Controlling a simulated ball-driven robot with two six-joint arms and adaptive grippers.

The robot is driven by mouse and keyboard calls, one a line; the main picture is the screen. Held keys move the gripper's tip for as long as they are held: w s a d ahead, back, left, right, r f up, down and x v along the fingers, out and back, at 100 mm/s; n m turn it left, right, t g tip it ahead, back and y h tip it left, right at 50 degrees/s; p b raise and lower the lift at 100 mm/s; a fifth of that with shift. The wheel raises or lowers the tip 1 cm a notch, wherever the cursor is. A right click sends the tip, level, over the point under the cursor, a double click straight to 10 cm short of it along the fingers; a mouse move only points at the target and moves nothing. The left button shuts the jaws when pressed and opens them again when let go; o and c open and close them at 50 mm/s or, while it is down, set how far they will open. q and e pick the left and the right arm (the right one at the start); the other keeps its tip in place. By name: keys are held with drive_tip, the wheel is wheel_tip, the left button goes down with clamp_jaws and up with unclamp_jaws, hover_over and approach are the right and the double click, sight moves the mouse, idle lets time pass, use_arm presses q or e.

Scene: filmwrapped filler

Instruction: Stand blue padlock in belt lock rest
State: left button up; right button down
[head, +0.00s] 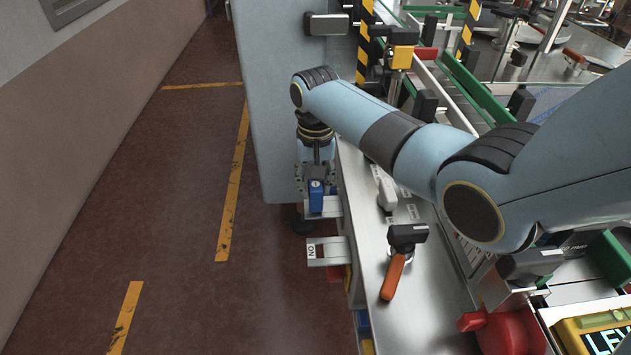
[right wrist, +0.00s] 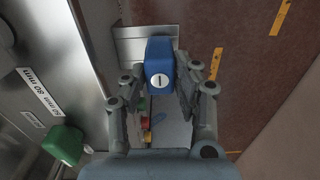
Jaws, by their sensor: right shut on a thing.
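The blue padlock (head: 316,196) is upright between the fingers of my right gripper (head: 316,178), off the left edge of the steel counter. In the right wrist view the padlock (right wrist: 160,62) shows its blue body and a round white face between the two finger pads. My right gripper (right wrist: 162,80) is shut on it. A pale metal ledge (head: 332,206) sticks out from the counter side at the padlock; it also shows in the wrist view (right wrist: 130,42). It looks like the lock rest. Whether the padlock touches it I cannot tell. My left gripper is out of view.
An orange-handled tool (head: 393,277) lies on the steel counter (head: 425,290). A grey-blue cabinet (head: 275,100) stands behind the gripper. The floor (head: 190,180) to the left is clear.

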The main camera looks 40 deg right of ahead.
drive_tip(key=shift+f, duration=0.3)
idle(0.6)
drive_tip(key=c, duration=0.9)
unclamp_jaws()
wheel_tip(320, 180, up, 12)
